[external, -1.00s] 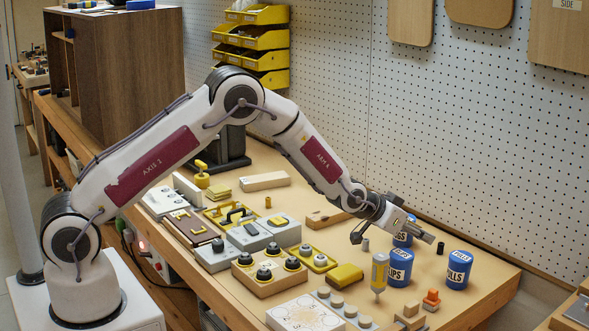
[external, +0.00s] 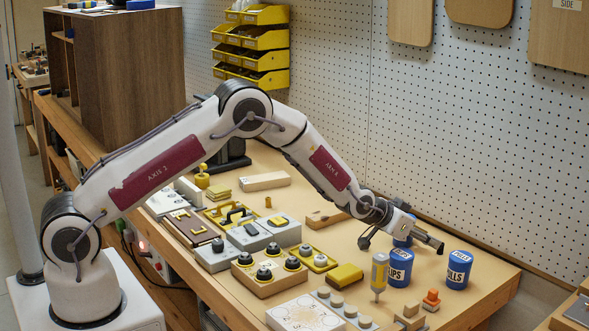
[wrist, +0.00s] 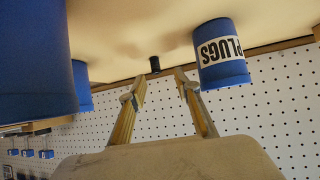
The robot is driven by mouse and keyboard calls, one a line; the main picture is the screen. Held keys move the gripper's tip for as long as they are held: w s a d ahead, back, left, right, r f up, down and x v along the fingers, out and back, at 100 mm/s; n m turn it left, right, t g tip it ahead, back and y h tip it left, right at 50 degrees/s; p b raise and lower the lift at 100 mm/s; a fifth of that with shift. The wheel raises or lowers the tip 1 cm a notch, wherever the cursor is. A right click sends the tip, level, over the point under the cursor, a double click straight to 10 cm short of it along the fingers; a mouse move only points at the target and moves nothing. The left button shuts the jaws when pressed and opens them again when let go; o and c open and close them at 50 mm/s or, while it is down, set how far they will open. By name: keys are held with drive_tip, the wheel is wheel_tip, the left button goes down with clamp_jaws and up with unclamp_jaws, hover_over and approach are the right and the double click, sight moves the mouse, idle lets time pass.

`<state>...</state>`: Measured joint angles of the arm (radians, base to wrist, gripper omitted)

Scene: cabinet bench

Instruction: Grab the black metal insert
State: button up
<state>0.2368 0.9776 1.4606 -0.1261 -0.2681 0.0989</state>
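The black metal insert is a small dark upright cylinder (wrist: 155,64) on the bench top in the wrist view, which is upside down. It shows just beyond the gap between my fingertips, apart from them. My gripper (wrist: 158,82) is open and empty, with one finger to each side of that gap. In the external view my gripper (external: 403,243) hangs low over the right part of the bench, its fingers spread wide. I cannot make out the insert there; a fingertip seems to cover its spot.
The pegboard (external: 480,130) rises behind.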

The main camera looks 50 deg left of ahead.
sight(436, 255)
drive_tip(key=shift+w, duration=0.1)
idle(0.3)
drive_tip(key=shift+w+d+f, duration=0.3)
drive_tip(key=shift+w+f, duration=0.15)
drive_tip(key=shift+f, duration=0.1)
drive_tip(key=shift+w+d+f, duration=0.3)
drive_tip(key=shift+w+f, duration=0.15)
drive_tip(key=shift+f, duration=0.1)
drive_tip(key=shift+x, duration=1.1)
clamp_jaws()
